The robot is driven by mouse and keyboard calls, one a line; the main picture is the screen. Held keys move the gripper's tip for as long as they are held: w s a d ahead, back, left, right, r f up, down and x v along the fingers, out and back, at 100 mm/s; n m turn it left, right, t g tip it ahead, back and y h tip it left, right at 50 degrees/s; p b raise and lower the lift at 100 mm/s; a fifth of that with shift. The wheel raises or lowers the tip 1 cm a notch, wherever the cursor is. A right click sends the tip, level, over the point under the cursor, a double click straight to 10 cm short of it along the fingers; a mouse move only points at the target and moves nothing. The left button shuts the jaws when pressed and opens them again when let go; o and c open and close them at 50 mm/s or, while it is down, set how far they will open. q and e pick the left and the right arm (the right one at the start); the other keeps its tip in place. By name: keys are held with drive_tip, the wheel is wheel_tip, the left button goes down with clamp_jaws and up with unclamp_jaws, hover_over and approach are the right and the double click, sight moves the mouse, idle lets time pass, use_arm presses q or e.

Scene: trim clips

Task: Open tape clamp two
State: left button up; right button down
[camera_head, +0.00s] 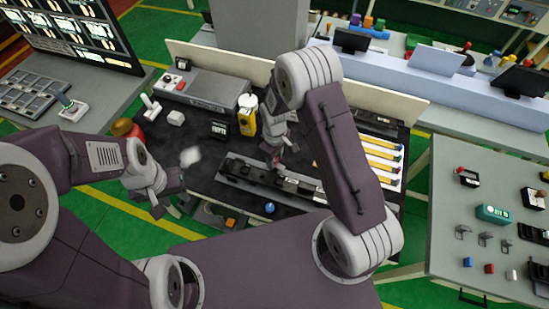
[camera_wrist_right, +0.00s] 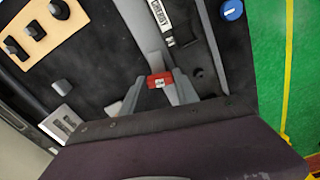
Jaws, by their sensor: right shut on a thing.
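A small red clamp piece with a white label (camera_wrist_right: 160,81) sits between the fingers of my right gripper (camera_wrist_right: 163,92) in the right wrist view. The fingers are shut on it, over a grey rail (camera_wrist_right: 148,50). In the head view my right gripper (camera_head: 275,160) reaches down to the long dark rail (camera_head: 235,183) on the black bench, with a bit of red at its tips. The label is too small to read, so I cannot tell the clamp's number. My left gripper (camera_head: 166,197) hangs at the bench's front left, away from the rail; its finger gap is unclear.
A black labelled block (camera_wrist_right: 168,22) sits further along the rail. A blue knob (camera_head: 269,207) is in front of it. A yellow container (camera_head: 246,118) and a grey box (camera_head: 210,92) stand behind. Coloured strips (camera_head: 380,155) lie to the right.

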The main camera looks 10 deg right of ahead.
drive_tip(key=c, duration=0.9)
unclamp_jaws()
drive_tip(key=shift+r, duration=0.1)
drive_tip(key=shift+r, duration=0.35)
wheel_tip(320, 180, up, 8)
drive_tip(key=shift+r+b, duration=0.15)
drive_tip(key=shift+b, duration=0.8)
drive_tip(key=shift+s, duration=0.1)
